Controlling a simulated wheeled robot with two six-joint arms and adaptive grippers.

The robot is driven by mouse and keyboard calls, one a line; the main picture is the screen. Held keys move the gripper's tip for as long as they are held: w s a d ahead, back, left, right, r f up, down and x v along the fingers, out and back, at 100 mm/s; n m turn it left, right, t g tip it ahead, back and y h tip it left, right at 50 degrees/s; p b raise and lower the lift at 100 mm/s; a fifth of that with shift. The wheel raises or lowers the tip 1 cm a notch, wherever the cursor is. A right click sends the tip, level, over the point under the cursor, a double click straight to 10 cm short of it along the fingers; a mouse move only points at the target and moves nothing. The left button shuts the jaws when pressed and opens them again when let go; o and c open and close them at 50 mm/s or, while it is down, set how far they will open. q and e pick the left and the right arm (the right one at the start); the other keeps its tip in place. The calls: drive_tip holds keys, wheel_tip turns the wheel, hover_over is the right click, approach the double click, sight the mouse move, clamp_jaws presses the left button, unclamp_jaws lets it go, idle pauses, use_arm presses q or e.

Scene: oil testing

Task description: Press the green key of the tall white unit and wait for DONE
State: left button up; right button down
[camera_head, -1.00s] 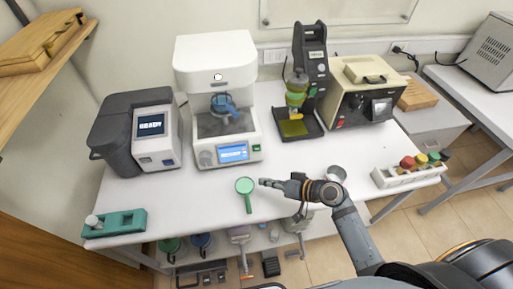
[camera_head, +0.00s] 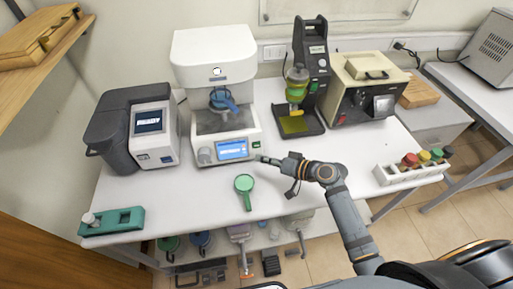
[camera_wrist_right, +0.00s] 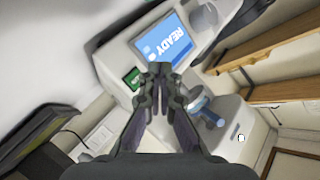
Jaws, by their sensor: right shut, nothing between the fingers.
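The tall white unit (camera_head: 213,58) stands at the back of the table, with a blue screen (camera_head: 232,150) on its lower front. In the right wrist view the screen (camera_wrist_right: 167,42) reads READY. The green key (camera_head: 257,144) is right of the screen in the head view; it also shows in the right wrist view (camera_wrist_right: 132,78), just left of my fingertips. My right gripper (camera_head: 263,159) is shut and empty, its tips close in front of the unit, slightly below the key. I cannot tell whether they touch the unit. My left gripper is not in view.
A green round-headed tool (camera_head: 244,184) lies on the table (camera_head: 185,205) below my gripper. A grey device (camera_head: 150,120) stands left of the unit, and a black stand (camera_head: 311,60) right of it. A white rack (camera_head: 410,172) with coloured caps sits at the right edge.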

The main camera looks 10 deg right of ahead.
sight(249, 147)
drive_tip(key=shift+w+f+b, duration=0.3)
drive_tip(key=shift+w+b, duration=0.05)
drive_tip(key=shift+w, duration=0.25)
drive_tip(key=shift+w+f+b, duration=0.25)
drive_tip(key=shift+w+b, duration=0.05)
drive_tip(key=shift+w, duration=0.25)
drive_tip(key=shift+w+b, duration=0.35)
drive_tip(key=shift+w, duration=0.4)
drive_tip(key=shift+w+f+b, duration=0.1)
drive_tip(key=shift+w+b, duration=0.2)
drive_tip(key=shift+b, duration=0.1)
drive_tip(key=shift+w, duration=0.1)
drive_tip(key=shift+w+b, duration=0.35)
idle(0.4)
drive_tip(key=shift+s, duration=0.1)
drive_tip(key=shift+s+r+p, duration=0.2)
drive_tip(key=shift+s+p, duration=0.2)
drive_tip(key=shift+s, duration=0.3)
